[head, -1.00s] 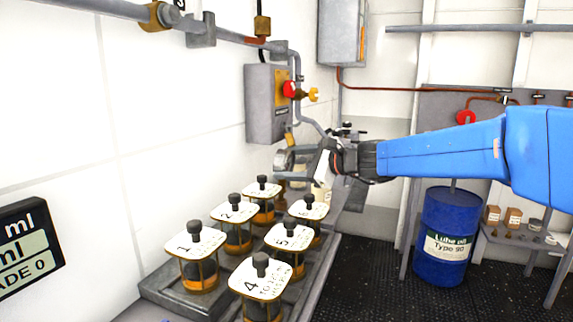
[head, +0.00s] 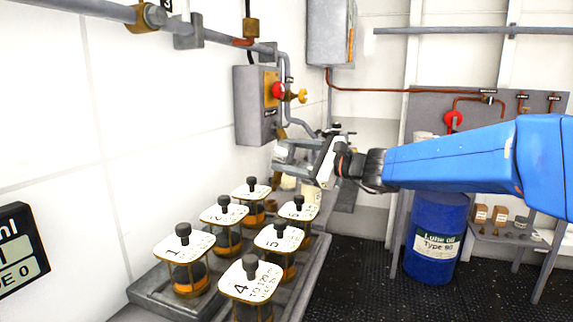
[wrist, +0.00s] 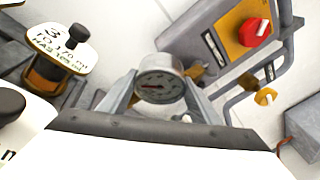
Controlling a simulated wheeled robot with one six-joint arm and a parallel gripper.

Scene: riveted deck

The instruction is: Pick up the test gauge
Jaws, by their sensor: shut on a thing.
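In the head view my gripper (head: 290,155) is beyond the numbered jars, near the left wall, at the end of the blue arm. The gauge itself is hard to make out there; fingers and wrist parts cover most of it. I cannot tell what lies directly under the gauge.
Several numbered jars with white lids (head: 184,245) stand in a grey tray (head: 160,300) near the gripper. A wall box (head: 255,105) with a red knob (head: 278,90) and pipes is just behind. A blue oil drum (head: 437,240) stands on the floor at right.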

